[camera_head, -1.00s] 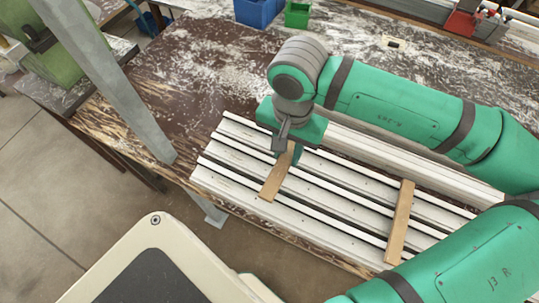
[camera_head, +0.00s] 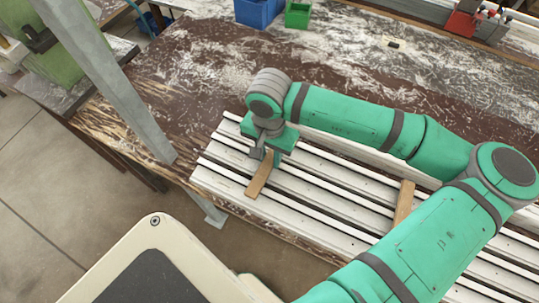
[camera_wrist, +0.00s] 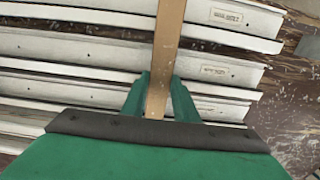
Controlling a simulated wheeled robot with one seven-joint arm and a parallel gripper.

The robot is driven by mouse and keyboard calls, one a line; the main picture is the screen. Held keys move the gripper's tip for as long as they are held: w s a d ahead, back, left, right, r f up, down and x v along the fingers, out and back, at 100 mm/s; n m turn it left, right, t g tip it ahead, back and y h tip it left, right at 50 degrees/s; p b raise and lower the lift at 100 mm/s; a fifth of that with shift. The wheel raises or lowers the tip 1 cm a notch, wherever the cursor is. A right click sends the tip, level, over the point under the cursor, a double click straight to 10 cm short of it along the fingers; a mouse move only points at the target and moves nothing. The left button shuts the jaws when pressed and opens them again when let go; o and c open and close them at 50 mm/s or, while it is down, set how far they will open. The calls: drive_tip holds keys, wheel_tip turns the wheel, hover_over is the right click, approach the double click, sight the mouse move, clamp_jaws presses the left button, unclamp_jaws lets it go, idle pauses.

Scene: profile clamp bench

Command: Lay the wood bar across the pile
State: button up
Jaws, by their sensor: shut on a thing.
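My gripper (camera_head: 268,156) is shut on a wood bar (camera_head: 259,178) at the left end of the pile of white profiles (camera_head: 318,193). The bar runs crosswise over the profiles; I cannot tell if it touches them. In the wrist view the gripper's fingers (camera_wrist: 160,100) stand on both sides of the wood bar (camera_wrist: 168,40), with the white profiles (camera_wrist: 75,48) behind. A second wood bar (camera_head: 403,203) lies across the pile further right, partly hidden by my arm.
The dark, dusty bench (camera_head: 190,75) has free room behind and left of the pile. A blue bin (camera_head: 256,12) and a green bin (camera_head: 298,14) stand at the back. A grey post (camera_head: 115,85) rises at the bench's left side.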

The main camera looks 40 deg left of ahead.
sight(270, 160)
drive_tip(key=o, duration=1.1)
drive_tip(key=shift+f, duration=0.15)
drive_tip(key=shift+c, duration=0.2)
wheel_tip(270, 160, up, 12)
drive_tip(key=shift+r, duration=0.2)
drive_tip(key=shift+w, duration=0.1)
